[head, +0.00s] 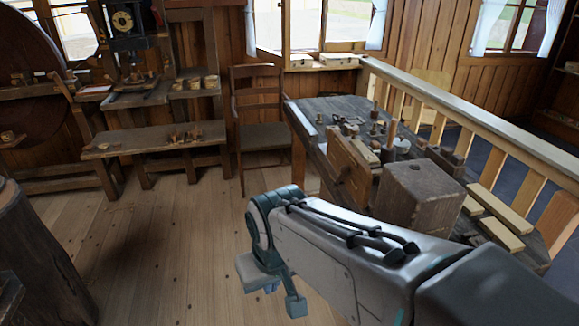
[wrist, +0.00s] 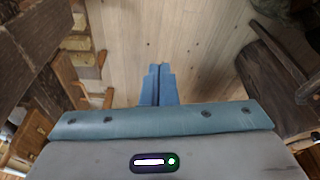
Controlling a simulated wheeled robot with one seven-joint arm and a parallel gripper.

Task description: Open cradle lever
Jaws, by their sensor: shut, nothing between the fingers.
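My gripper (wrist: 158,70) shows in the wrist view with its two blue fingers together, shut and empty, above the plank floor. The bench carries a tan wooden block (head: 350,160), a large dark wooden block (head: 418,197), and several small turned pieces and pegs. I cannot pick out the cradle lever for certain in either view. My arm hides part of the bench's near side.
A wooden chair (head: 262,135) stands behind the bench's left end. A low bench (head: 155,140) is at the back left, and a thick log (head: 40,255) at the left edge. A railing (head: 470,115) runs behind the workbench. The plank floor (head: 170,230) between is clear.

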